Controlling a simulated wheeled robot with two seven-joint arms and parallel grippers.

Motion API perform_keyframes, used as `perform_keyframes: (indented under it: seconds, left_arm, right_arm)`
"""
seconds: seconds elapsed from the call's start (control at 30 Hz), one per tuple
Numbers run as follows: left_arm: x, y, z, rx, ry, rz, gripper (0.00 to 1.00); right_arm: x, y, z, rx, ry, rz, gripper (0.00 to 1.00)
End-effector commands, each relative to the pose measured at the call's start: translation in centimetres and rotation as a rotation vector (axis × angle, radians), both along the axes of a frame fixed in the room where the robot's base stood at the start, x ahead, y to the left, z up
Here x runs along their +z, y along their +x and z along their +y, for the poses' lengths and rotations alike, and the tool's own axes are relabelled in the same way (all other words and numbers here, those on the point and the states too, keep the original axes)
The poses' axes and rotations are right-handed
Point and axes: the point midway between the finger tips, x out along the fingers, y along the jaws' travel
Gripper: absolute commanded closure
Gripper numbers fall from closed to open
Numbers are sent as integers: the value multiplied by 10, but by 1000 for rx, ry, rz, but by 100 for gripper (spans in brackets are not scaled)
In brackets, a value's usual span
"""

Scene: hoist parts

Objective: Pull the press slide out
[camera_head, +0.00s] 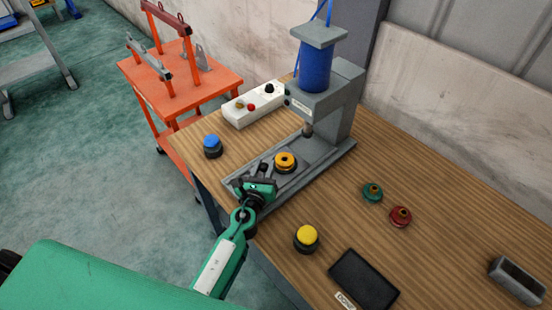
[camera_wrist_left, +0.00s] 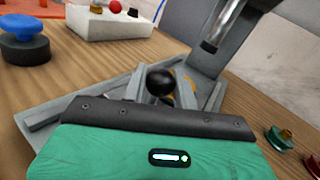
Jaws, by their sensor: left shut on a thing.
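The press (camera_head: 345,95) stands on the wooden bench with its blue cylinder (camera_head: 315,66) on top. The grey press slide (camera_head: 307,150) lies in its track at the base and carries an orange ring-shaped part (camera_head: 285,161). The slide's front end lies out in front of the ram (camera_head: 308,130). My left gripper (camera_head: 261,182) is at the slide's near end, shut on the slide's handle by a black knob. The black knob (camera_wrist_left: 160,81) shows just beyond the gripper in the left wrist view, partly hiding the orange part. My right gripper is not in view.
A white control box (camera_head: 252,106) and a blue button (camera_head: 212,146) stand left of the press. A yellow button (camera_head: 306,238), a black tray (camera_head: 363,280), green (camera_head: 372,193) and red (camera_head: 401,217) parts lie right. An orange cart (camera_head: 180,75) stands behind left.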

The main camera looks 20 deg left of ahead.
Motion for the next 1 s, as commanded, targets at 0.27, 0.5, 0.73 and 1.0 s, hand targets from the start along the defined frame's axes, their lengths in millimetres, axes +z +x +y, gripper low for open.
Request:
perform_keyframes:
  seconds: [0.27,0.5,0.73,1.0]
  left_arm:
    - [-1,-43,29,0,0,0,100]
    - [0,-63,42,0,0,-1,100]
    - [1,-67,45,2,-2,-3,100]
    - [1,-67,45,2,-2,-3,68]
  right_arm:
    - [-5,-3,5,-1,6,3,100]
    - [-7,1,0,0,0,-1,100]
    - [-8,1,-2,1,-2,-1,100]
    - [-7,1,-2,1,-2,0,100]
